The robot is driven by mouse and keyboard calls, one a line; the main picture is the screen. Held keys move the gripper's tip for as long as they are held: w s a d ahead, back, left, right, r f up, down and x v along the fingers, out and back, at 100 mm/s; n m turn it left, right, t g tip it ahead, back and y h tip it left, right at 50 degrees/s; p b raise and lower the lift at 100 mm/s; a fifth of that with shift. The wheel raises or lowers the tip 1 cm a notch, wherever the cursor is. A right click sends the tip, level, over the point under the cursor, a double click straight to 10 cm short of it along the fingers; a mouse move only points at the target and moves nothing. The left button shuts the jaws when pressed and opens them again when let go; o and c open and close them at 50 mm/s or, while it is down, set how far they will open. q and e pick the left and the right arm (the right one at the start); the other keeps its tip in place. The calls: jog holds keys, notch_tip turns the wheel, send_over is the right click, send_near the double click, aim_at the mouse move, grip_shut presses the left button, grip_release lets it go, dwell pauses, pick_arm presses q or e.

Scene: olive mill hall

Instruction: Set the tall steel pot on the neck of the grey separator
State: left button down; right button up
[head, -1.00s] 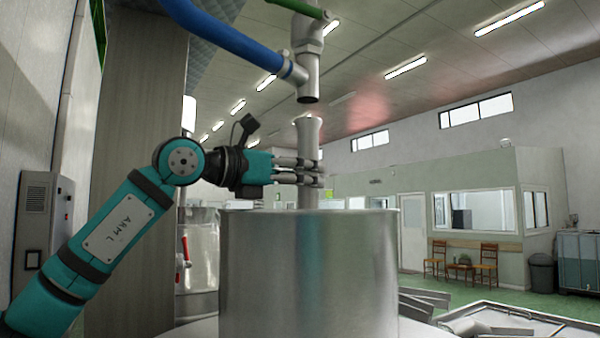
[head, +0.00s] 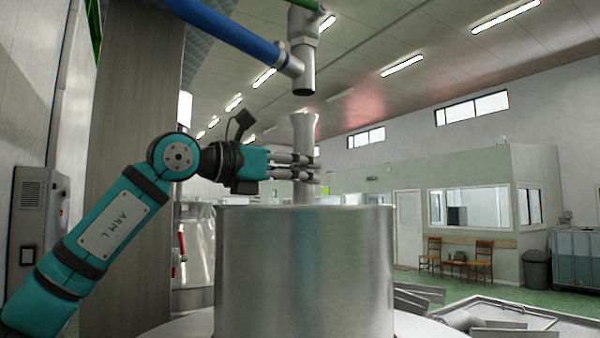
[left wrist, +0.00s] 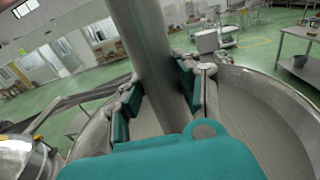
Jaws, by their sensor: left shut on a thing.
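The tall steel pot (head: 305,270) is a wide, open-topped cylinder in the middle of the head view. A steel tube with a flared top (head: 303,130) rises from inside it. My left gripper (head: 306,172) is shut around this tube, above the pot's rim. In the left wrist view, the tube (left wrist: 150,60) passes between the fingers and the pot's curved rim (left wrist: 285,85) shows beyond. A pale grey round surface (head: 185,328), apparently the separator, shows below the pot. The pot's bottom and the neck are hidden, so I cannot tell whether they touch. My right gripper is not in view.
A metal spout (head: 303,80) with a blue pipe (head: 232,36) hangs just above the tube's flared top. A steel vessel (head: 195,255) stands behind at left. A metal tray (head: 500,318) with steel pieces lies at right. The grey control box (head: 30,220) is at far left.

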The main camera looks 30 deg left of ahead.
pick_arm(q)
jog(key=shift+s+f, duration=0.1)
dwell(0.3)
jog(key=c, duration=1.1)
grip_release()
jog(key=shift+o, duration=1.3)
jog(key=shift+s+d, duration=0.1)
jog(key=shift+s, duration=0.05)
jog(key=shift+f, duration=0.35)
jog(key=shift+s+a, duration=0.15)
jog(key=shift+a, duration=0.1)
jog(key=v, duration=1.1)
jog(key=shift+s+r, duration=0.2)
jog(key=shift+s, duration=0.1)
